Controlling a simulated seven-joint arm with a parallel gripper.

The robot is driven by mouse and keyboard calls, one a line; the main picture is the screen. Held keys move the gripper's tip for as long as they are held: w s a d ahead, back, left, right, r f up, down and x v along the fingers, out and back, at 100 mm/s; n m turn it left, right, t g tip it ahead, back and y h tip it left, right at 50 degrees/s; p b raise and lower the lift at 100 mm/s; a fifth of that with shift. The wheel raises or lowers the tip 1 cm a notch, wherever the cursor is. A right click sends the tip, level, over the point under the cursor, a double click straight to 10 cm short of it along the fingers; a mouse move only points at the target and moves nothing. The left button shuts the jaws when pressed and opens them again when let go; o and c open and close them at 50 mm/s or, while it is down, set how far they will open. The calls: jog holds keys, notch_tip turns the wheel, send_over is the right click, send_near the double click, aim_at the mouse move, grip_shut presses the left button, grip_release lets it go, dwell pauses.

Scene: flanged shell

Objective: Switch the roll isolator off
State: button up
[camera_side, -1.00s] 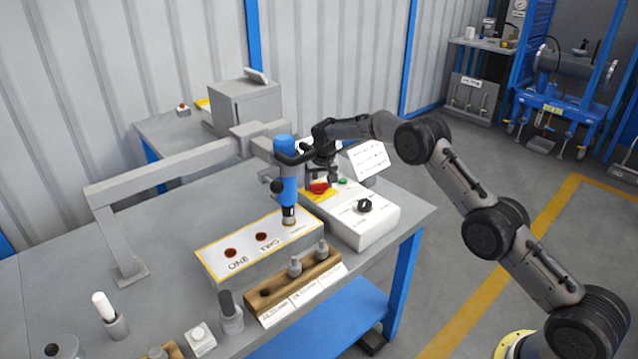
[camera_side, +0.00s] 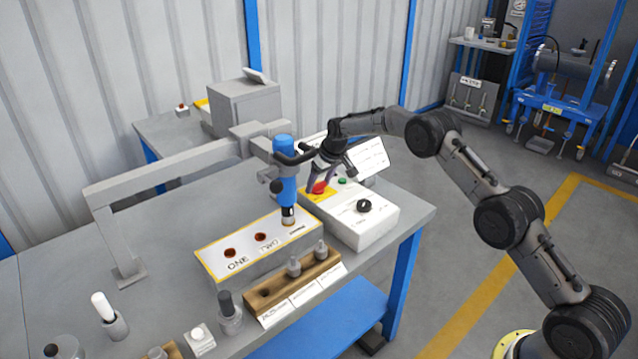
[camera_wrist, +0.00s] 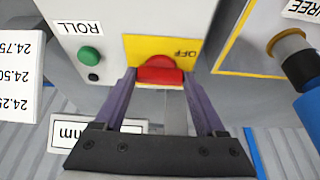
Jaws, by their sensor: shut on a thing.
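The roll isolator is a red knob (camera_side: 318,188) on a yellow plate at the back left of the white control box (camera_side: 375,225). In the wrist view the red knob (camera_wrist: 160,70) lies between my two fingers, with the yellow plate (camera_wrist: 185,47) behind it and the word OFF upside down beside it. My gripper (camera_side: 319,187) comes at it tilted from above, and its fingertips (camera_wrist: 159,76) are shut on the knob's sides. The knob's far side and exact turn angle are hard to tell.
A green button (camera_wrist: 90,56) sits by the ROLL label, and a black knob (camera_side: 364,206) is on the same box. A blue tool (camera_side: 286,175) on a grey arm stands close left of my gripper. A white card (camera_side: 369,158) stands behind.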

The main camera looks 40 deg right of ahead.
jog(key=shift+n, duration=0.3)
jog(key=o, duration=1.3)
jog(key=shift+r, duration=0.1)
jog(key=v, duration=1.3)
jog(key=shift+s+d+r, duration=0.1)
jog(key=shift+d+r, duration=0.05)
jog(key=shift+r, duration=0.15)
